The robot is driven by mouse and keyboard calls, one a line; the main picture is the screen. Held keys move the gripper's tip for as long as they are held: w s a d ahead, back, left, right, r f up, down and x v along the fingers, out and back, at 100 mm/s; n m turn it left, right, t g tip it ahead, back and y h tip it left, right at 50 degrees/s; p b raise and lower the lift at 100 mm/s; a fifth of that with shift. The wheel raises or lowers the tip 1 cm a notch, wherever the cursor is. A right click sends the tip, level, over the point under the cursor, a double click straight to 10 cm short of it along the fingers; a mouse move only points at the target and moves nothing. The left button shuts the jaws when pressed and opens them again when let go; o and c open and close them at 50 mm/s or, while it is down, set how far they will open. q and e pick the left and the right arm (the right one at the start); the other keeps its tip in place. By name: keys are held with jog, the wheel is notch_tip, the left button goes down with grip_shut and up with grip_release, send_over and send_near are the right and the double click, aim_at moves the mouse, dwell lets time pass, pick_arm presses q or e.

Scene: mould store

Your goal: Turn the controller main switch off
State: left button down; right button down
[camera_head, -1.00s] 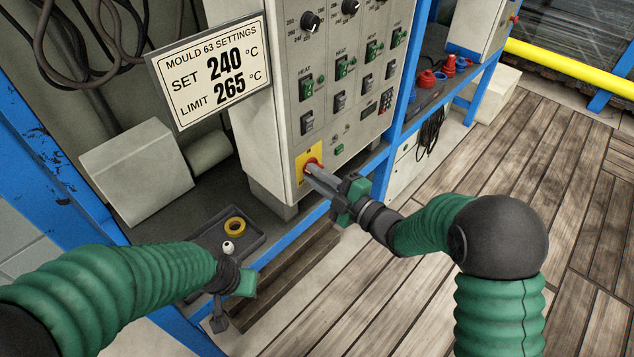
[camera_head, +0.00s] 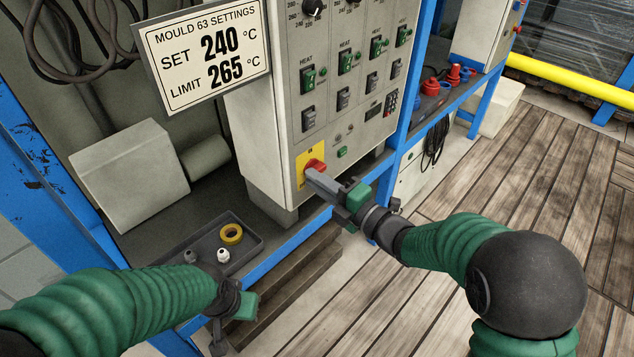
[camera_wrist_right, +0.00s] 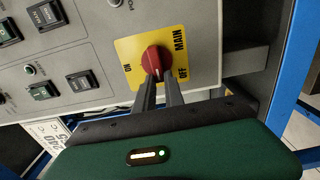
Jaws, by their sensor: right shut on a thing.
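The controller main switch is a red knob (camera_head: 316,165) on a yellow plate (camera_head: 303,152) low on the grey cabinet front. In the right wrist view the red knob (camera_wrist_right: 155,60) sits between ON at left and OFF at right. A small pale mark shows on its lower part; I cannot tell its exact setting. My right gripper (camera_head: 314,175) is shut on the knob. Its two dark fingers (camera_wrist_right: 159,83) reach the knob from below in the wrist view. My left gripper (camera_head: 222,325) hangs low at left, away from the cabinet; its fingers are unclear.
The controller cabinet (camera_head: 281,120) carries several rocker switches and dials above the knob. A settings sign (camera_head: 203,52) stands at upper left. A blue frame post (camera_head: 408,100) stands right of the cabinet.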

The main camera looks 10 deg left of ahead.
jog(key=shift+s+a+f, duration=0.1)
jog(key=shift+s+f, duration=0.05)
jog(key=shift+f, duration=0.2)
jog(key=c, duration=1.6)
grip_release()
jog(key=shift+c, duration=0.2)
jog(key=shift+o, duration=1)
jog(key=shift+r, duration=0.15)
jog(key=p+v, duration=0.2)
jog(key=v, duration=1.5)
jog(key=shift+p, duration=0.35)
jog(key=shift+w, duration=0.2)
